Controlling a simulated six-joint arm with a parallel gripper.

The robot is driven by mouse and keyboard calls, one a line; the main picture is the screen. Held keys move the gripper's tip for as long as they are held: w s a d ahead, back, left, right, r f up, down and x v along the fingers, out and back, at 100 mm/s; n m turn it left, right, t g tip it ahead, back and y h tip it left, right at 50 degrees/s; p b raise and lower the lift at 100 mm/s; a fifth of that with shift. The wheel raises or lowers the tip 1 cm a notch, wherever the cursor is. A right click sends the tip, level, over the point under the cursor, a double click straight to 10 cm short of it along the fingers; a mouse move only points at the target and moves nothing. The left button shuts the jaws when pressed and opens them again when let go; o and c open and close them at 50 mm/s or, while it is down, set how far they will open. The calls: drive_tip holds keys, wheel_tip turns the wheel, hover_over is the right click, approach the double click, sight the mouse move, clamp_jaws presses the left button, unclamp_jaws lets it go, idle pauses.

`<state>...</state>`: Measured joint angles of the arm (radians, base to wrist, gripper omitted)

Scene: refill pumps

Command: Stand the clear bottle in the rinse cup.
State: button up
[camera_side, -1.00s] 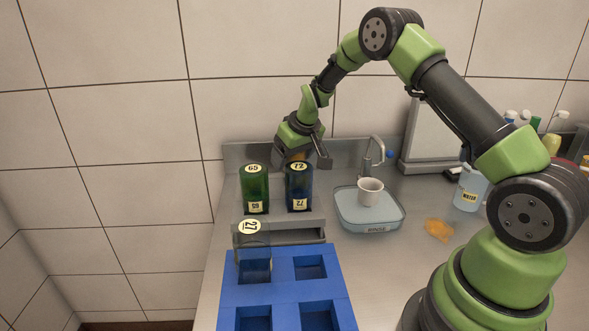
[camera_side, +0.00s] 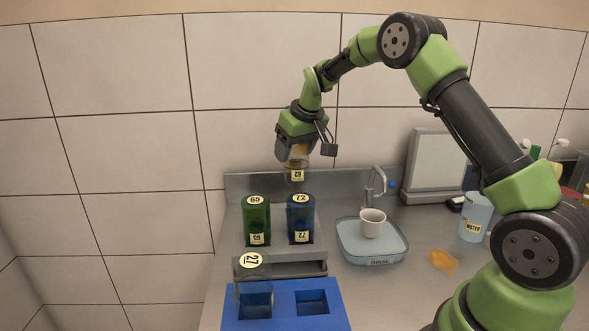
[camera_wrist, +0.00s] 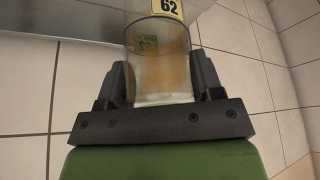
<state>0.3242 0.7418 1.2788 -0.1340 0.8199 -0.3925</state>
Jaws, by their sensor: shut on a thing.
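My gripper (camera_side: 306,150) is shut on a see-through, amber-tinted bottle (camera_side: 297,166) with a yellow label reading 62. It holds the bottle in the air above and behind the green and blue bottles. In the wrist view the bottle (camera_wrist: 160,65) sits between both fingers (camera_wrist: 162,85). A clear bottle (camera_side: 254,286) with a round label 27 stands in a pocket of the blue rack (camera_side: 286,315). The inside of the cup is hard to see.
A green bottle 65 (camera_side: 256,218) and a blue bottle 72 (camera_side: 300,218) stand behind a grey holder (camera_side: 285,266). A tap (camera_side: 377,183) rises behind the cup. An orange patch (camera_side: 444,261) and a water bottle (camera_side: 474,218) are to the right. The blue rack's right pocket looks empty.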

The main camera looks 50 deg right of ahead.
drive_tip(key=shift+r, duration=3.4)
drive_tip(key=s+d+f+m, duration=0.2)
drive_tip(key=s+d+f, duration=0.1)
drive_tip(key=s, duration=0.5)
drive_tip(key=s+d+f+m+h, duration=0.1)
drive_tip(key=s+d+f, duration=0.3)
drive_tip(key=s, duration=0.4)
drive_tip(key=shift+d+m+g+h, duration=0.3)
drive_tip(key=shift+d+m+g, duration=0.1)
drive_tip(key=shift+d+m, duration=0.35)
drive_tip(key=shift+f, duration=0.1)
drive_tip(key=shift+f, duration=1.3)
drive_tip(key=shift+f, duration=0.15)
